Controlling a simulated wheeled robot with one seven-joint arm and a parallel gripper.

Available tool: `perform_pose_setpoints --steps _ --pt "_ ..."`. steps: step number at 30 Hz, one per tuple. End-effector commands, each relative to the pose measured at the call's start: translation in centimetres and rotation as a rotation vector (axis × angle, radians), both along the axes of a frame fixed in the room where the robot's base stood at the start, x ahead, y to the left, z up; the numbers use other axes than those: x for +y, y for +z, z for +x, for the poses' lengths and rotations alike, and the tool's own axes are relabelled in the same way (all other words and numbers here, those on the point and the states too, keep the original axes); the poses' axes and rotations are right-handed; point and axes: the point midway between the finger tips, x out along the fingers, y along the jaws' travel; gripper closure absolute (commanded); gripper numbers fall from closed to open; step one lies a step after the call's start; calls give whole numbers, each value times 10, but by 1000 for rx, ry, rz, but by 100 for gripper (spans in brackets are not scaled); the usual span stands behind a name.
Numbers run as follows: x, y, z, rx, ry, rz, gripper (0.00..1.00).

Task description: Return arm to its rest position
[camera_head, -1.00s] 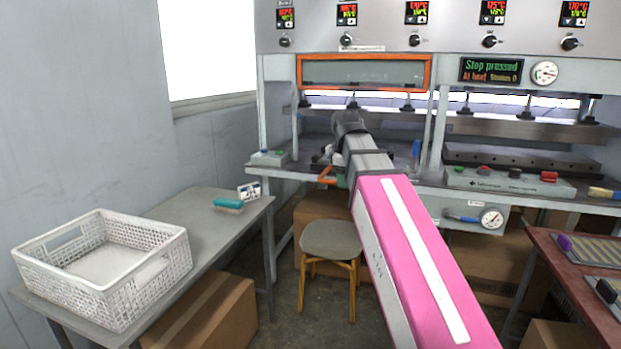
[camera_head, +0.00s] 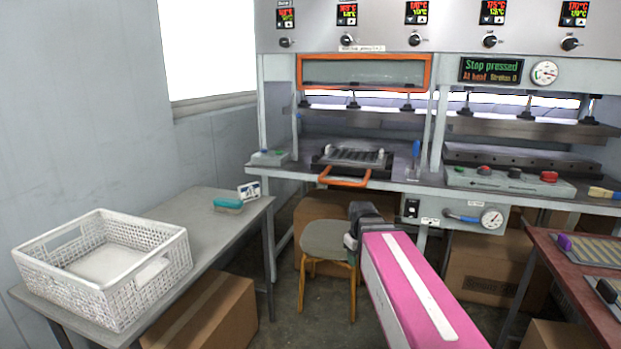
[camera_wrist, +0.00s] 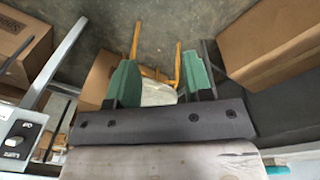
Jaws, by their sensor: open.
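My arm, with a pink cover and a white stripe, reaches up from the bottom right in the head view. The end of my arm is low in front of the press bench, beside the stool. In the wrist view my gripper (camera_wrist: 160,82) shows two green fingers spread apart with nothing between them. The stool (camera_head: 330,240) shows behind and below the fingers. The press (camera_head: 345,118) stands at the back, with a tray with an orange handle (camera_head: 345,178) on its bench.
A white basket (camera_head: 105,265) and a teal-topped brush (camera_head: 228,205) sit on the left table (camera_head: 205,235). Cardboard boxes (camera_head: 215,315) stand on the floor. A red-topped table (camera_head: 570,275) is at the right. The control box (camera_head: 510,180) sits on the bench.

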Motion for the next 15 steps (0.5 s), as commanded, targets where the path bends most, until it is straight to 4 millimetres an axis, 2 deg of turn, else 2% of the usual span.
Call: perform_pose_setpoints --steps 1,9,15 --pt "-4 -16 -8 9 -40 5 54" --pt "-19 -90 -43 36 -271 29 54" --pt "-26 -127 -65 48 -401 40 54"
